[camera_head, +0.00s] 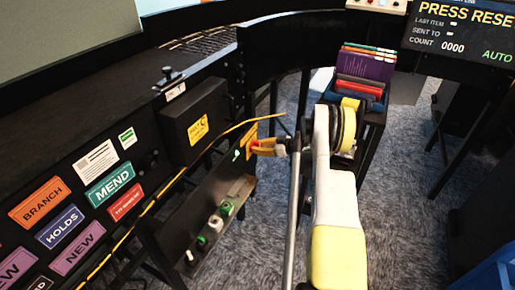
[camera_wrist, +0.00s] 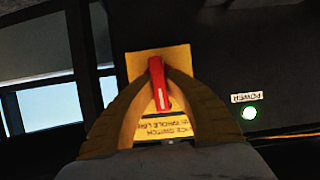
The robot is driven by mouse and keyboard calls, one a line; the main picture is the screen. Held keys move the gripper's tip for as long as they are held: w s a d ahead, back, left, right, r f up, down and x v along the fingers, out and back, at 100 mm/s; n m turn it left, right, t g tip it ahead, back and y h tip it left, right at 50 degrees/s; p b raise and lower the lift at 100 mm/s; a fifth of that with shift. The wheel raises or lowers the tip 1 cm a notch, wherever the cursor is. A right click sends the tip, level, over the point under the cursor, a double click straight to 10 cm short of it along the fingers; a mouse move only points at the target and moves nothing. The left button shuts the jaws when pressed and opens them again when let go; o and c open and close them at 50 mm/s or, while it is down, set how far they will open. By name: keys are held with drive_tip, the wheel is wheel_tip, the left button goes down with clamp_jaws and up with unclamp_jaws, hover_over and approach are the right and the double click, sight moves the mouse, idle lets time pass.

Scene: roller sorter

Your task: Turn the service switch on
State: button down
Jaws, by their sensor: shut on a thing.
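The service switch is a red handle (camera_wrist: 159,88) with a white line, on a yellow plate (camera_wrist: 141,62) with upside-down lettering. In the wrist view the handle stands slightly tilted between the yellow fingers of my gripper (camera_wrist: 161,75), which is shut on it. In the head view my gripper (camera_head: 266,147) reaches left to the yellow plate (camera_head: 250,138) on the dark panel, and its fingers mostly hide the handle. A green light (camera_wrist: 250,112) glows below a POWER label (camera_wrist: 245,97), right of the switch in the wrist view.
A black box (camera_head: 195,120) with a yellow label sits on the sorter's side, left of the switch. Several knobs (camera_head: 216,222) line a ledge below. A cart with books (camera_head: 366,68) stands behind my arm. A screen (camera_head: 460,30) reads PRESS RESE, partly cut off. Carpet is open right.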

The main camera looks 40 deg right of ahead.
drive_tip(key=shift+y, duration=0.3)
idle(0.4)
drive_tip(key=c, duration=1.4)
unclamp_jaws()
drive_tip(key=v, duration=1.2)
drive_tip(key=shift+r, duration=0.1)
drive_tip(key=shift+w+a, duration=0.1)
